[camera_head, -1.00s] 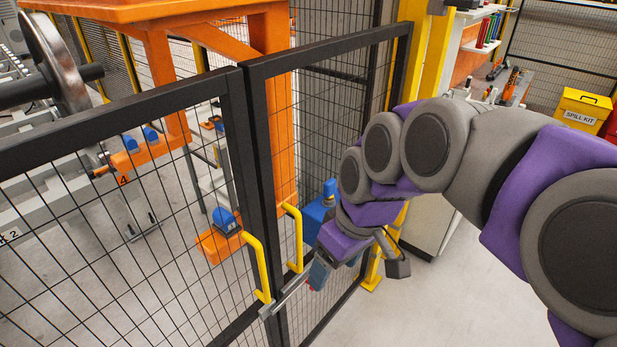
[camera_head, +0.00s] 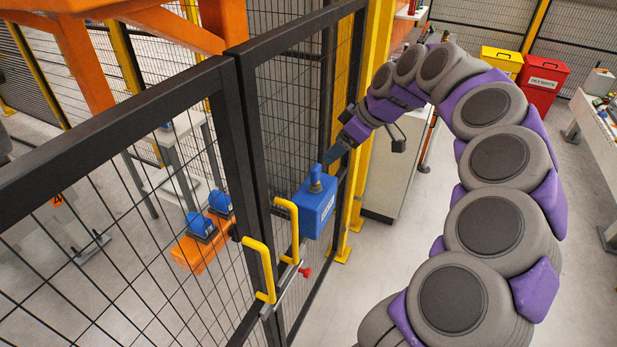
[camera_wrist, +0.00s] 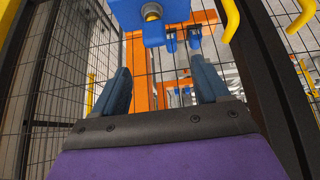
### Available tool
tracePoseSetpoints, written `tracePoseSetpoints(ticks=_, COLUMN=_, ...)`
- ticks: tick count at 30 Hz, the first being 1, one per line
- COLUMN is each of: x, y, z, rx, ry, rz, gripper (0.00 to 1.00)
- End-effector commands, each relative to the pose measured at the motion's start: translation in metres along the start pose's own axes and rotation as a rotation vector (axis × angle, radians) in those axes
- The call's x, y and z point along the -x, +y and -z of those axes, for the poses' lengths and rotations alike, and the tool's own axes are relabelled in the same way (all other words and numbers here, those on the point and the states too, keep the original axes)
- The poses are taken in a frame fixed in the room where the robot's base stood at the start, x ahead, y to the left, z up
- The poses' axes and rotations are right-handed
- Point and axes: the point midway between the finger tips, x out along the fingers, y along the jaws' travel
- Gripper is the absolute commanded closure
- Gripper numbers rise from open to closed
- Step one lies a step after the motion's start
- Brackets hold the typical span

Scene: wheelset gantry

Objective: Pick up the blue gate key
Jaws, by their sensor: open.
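A blue gate key (camera_head: 315,179) appears as a small upright blue piece on top of a blue box (camera_head: 320,207) fixed to the gate. My gripper (camera_head: 334,155) is just above and right of it, close by; any gap is too small to judge. In the wrist view, my gripper (camera_wrist: 163,85) has two blue fingers spread wide with nothing between them. Blue parts with a yellow ring (camera_wrist: 152,12) are at the top edge, beyond the fingertips and left of centre; which is the key is unclear.
The black mesh gate (camera_head: 225,130) with yellow handles (camera_head: 262,270) stands at the left. A red knob (camera_head: 305,272) is by its latch. Blue blocks on an orange base (camera_head: 195,252) lie behind the mesh. A grey cabinet (camera_head: 397,170) stands beyond my arm.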

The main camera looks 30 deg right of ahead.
Motion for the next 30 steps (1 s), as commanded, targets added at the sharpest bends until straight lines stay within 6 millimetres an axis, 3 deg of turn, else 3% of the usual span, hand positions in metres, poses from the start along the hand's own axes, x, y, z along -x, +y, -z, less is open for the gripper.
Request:
tracePoseSetpoints(ticks=9, x=-0.064, y=-0.005, z=0.001, rx=0.001, ry=-0.005, rz=0.001, gripper=0.26)
tracePoseSetpoints(ticks=20, x=-0.087, y=-0.005, z=0.002, rx=0.001, ry=-0.005, rz=0.0, gripper=0.26)
tracePoseSetpoints(ticks=30, x=-0.13, y=-0.002, z=-0.003, rx=0.001, ry=-0.004, rz=0.002, gripper=0.26)
